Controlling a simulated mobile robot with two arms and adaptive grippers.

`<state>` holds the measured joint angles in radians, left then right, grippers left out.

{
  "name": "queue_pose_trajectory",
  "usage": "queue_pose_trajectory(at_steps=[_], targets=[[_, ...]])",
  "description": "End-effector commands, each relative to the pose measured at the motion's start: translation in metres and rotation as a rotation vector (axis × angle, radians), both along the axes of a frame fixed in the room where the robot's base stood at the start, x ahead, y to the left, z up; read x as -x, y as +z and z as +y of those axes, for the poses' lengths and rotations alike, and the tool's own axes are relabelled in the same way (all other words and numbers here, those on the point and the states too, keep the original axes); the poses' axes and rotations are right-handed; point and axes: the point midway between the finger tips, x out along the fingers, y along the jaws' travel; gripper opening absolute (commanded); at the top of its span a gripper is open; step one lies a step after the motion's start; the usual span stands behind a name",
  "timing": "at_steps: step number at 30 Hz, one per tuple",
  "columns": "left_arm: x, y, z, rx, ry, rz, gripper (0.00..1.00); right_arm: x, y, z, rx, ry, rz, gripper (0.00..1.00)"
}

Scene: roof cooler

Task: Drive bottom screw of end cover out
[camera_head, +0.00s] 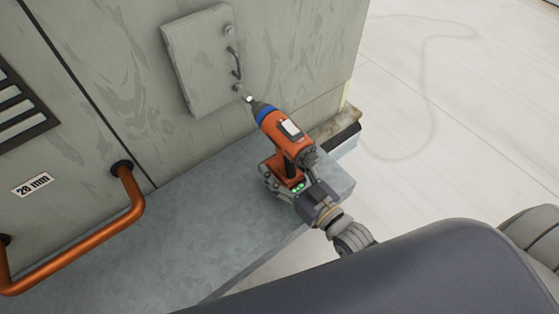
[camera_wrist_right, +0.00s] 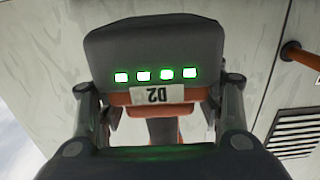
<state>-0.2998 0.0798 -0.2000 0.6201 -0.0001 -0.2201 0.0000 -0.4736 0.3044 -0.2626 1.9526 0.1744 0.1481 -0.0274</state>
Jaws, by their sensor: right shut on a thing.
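The end cover (camera_head: 199,62) is a pale grey-green plate on the cabinet side in the head view, with a dark handle (camera_head: 235,62) near its right edge. A top screw (camera_head: 229,30) shows above the handle. The bottom screw (camera_head: 238,88) is below it, close to the bit (camera_head: 249,98) of an orange and blue power driver (camera_head: 284,134). I cannot tell whether the bit touches the screw. My right gripper (camera_head: 285,184) is shut on the driver. The right wrist view shows the driver's base (camera_wrist_right: 152,60) with lit green lights and a D2 label, between the fingers. My left gripper is not in view.
A grey metal ledge (camera_head: 130,235) runs below the cabinet (camera_head: 110,60). An orange pipe (camera_head: 90,245) bends out of the cabinet at lower left, near a vent (camera_head: 22,110) and a "28 mm" label (camera_head: 33,185). Pale open floor (camera_head: 460,100) lies to the right.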

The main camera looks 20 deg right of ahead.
Motion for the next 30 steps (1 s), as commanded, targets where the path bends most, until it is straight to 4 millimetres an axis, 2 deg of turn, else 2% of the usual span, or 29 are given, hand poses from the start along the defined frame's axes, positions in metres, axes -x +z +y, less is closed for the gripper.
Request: queue_pose_trajectory(at_steps=[1,30], targets=[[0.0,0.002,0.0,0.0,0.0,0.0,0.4,0.001,0.006,-0.001,-0.003,0.0,-0.011,0.0],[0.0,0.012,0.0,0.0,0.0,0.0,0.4,0.034,0.005,-0.012,-0.003,0.001,-0.012,0.0]])
